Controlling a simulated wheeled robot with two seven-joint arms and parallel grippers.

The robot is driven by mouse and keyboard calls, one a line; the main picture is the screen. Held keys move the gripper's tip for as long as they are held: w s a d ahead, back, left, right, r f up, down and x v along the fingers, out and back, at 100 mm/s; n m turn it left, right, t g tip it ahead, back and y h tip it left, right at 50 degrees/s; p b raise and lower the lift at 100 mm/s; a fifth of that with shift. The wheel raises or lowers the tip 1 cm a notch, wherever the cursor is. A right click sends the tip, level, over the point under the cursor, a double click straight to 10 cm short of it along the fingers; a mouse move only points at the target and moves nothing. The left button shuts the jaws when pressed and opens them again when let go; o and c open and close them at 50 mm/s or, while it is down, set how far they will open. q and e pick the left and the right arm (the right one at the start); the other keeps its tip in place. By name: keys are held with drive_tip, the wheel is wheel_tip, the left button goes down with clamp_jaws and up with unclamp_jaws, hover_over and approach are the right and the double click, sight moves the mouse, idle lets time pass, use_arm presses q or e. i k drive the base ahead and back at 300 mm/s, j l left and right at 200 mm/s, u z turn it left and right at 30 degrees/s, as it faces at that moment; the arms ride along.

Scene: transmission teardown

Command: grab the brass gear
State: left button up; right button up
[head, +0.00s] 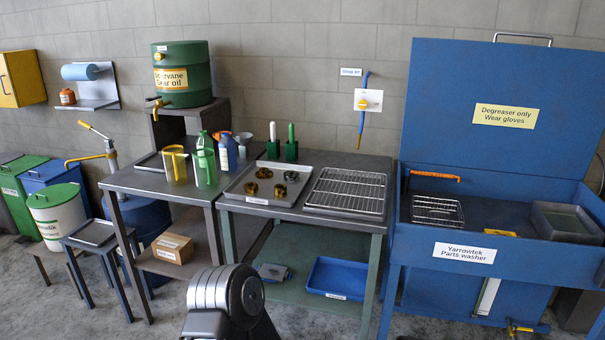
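A shallow grey metal tray (240,196) sits on the middle workbench and holds several small round parts. Three look brass or gold: one at the back (264,173), one at the front left (251,188) and one at the front right (280,191). A darker part (291,176) lies at the right. They are too small to tell which is the brass gear. Neither gripper's fingers show. A grey and black link of my own body rises at the bottom, in front of the bench.
A wire rack (346,191) lies right of the tray. A green bottle (206,160), yellow-trimmed jug (175,164) and spray bottle (227,151) stand left. A blue parts washer (480,220) is at right.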

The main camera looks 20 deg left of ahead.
sight(263, 173)
drive_tip(key=j+z, duration=1.05)
drive_tip(key=j, duration=0.45)
drive_tip(key=k+j+z, duration=0.1)
drive_tip(key=j, duration=0.35)
drive_tip(key=k+j, duration=0.1)
drive_tip(key=j, duration=0.4)
drive_tip(key=k+j+z, duration=0.15)
drive_tip(key=j, duration=0.75)
drive_tip(key=k+j+z, duration=0.1)
drive_tip(key=j, duration=0.35)
drive_tip(key=k, duration=0.05)
